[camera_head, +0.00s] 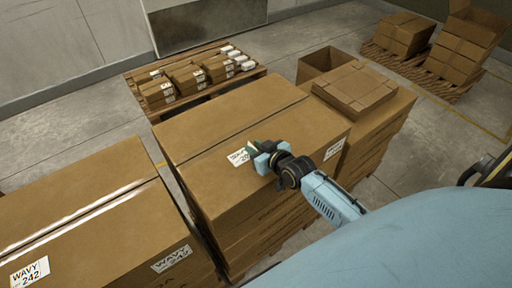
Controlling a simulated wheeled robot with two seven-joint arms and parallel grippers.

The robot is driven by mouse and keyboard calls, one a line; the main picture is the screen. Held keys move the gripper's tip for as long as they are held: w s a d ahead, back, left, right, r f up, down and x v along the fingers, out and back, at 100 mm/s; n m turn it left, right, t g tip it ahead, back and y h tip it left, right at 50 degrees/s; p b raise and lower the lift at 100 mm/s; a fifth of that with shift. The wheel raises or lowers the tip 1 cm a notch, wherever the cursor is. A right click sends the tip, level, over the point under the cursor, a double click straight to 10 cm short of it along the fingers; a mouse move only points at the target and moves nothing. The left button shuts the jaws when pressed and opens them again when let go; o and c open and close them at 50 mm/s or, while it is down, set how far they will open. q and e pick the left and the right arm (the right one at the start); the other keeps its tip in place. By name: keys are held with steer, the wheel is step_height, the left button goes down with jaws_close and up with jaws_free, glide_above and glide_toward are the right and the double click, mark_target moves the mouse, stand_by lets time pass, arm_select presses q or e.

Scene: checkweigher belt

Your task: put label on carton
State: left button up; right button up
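A large brown carton (218,128) stands in the middle, with a tape seam across its closed top. A white printed label (238,158) shows on or just above its top, right by my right gripper (262,155). The gripper's light-blue fingers partly cover the label's right end. A small dark green piece shows at the fingers. I cannot tell whether the fingers hold the label or only touch it. Another white label (334,149) is on the carton's right side. My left gripper is out of view.
A second large carton (80,215) at the left bears labels on its top (29,273) and side (172,259). A smaller flat carton (354,88) and an open box (322,62) lie behind right. Pallets with boxes stand at the back. Grey floor is clear between them.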

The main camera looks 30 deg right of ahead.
steer(key=shift+r, duration=0.2)
steer(key=p+v, duration=0.2)
steer(key=v, duration=1)
steer(key=shift+f, duration=0.1)
